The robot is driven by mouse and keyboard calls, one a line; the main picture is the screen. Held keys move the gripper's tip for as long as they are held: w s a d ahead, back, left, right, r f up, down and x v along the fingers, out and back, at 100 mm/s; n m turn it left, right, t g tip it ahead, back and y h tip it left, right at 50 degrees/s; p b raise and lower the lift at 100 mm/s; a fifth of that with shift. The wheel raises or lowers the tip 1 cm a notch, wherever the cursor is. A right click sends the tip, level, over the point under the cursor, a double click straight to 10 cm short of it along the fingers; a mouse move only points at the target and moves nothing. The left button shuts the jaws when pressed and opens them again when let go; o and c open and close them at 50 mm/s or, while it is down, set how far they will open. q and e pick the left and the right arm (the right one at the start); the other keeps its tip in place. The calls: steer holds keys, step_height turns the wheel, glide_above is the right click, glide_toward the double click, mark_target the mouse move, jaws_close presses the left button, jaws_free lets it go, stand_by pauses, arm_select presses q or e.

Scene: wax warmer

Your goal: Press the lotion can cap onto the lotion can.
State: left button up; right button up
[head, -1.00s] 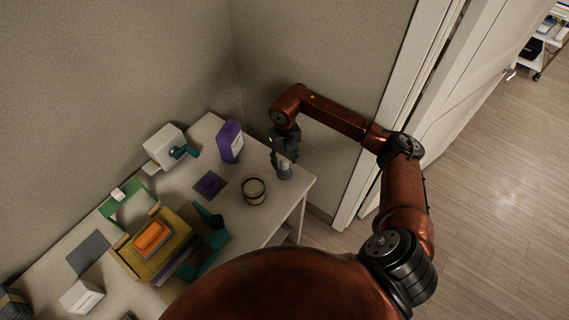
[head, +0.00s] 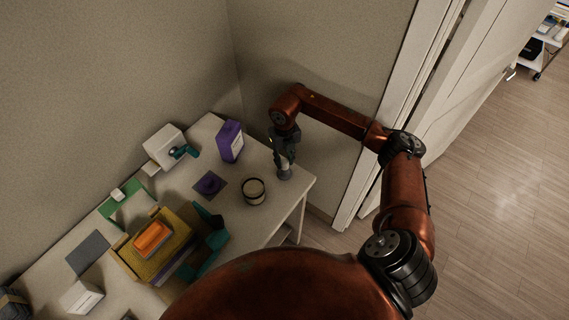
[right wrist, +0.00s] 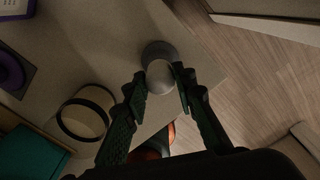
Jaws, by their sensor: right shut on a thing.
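My right gripper (head: 284,165) points down at the table's right corner and also shows in the right wrist view (right wrist: 160,88). It is shut on a pale, round-topped piece (right wrist: 160,76), which looks like the lotion can cap. The piece is over a wider grey round base (right wrist: 158,50); I cannot tell whether they touch. A low purple round thing (head: 209,184) with a dark centre sits on a dark square mat (head: 221,196); it may be the lotion can, but I cannot be sure. My left gripper is not in view.
A dark-rimmed cream cylinder (head: 253,191) stands left of the gripper. A purple box (head: 230,141) and a white machine (head: 163,146) stand behind. A yellow crate with an orange block (head: 152,238) and teal pieces are at front left. The table edge is close on the right.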

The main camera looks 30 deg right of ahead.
mark_target(284, 161)
jaws_close()
steer(key=shift+r, duration=0.4)
stand_by(0.6)
steer(key=shift+r+p, duration=1.55)
steer(key=shift+r, duration=0.85)
steer(key=shift+r, duration=0.1)
steer(key=shift+r+p, duration=2.7)
steer(key=shift+r, duration=2.3)
steer(key=shift+w+a+f+m+b, duration=0.1)
steer(key=shift+w+a+m+b, duration=0.55)
steer(key=shift+w+a, duration=2.05)
steer(key=shift+w+a+m+b, duration=0.35)
steer(key=shift+w+a+b, duration=0.9)
steer(key=shift+w, duration=2.55)
steer(key=shift+w+a+f+m+b, duration=0.1)
steer(key=shift+w+a+m+b, duration=0.3)
steer(key=shift+w+a, duration=2.5)
steer(key=shift+w+d+f+b, duration=0.2)
steer(key=shift+f, duration=0.5)
steer(key=shift+w+d+f+b, duration=0.15)
steer(key=shift+f, duration=0.55)
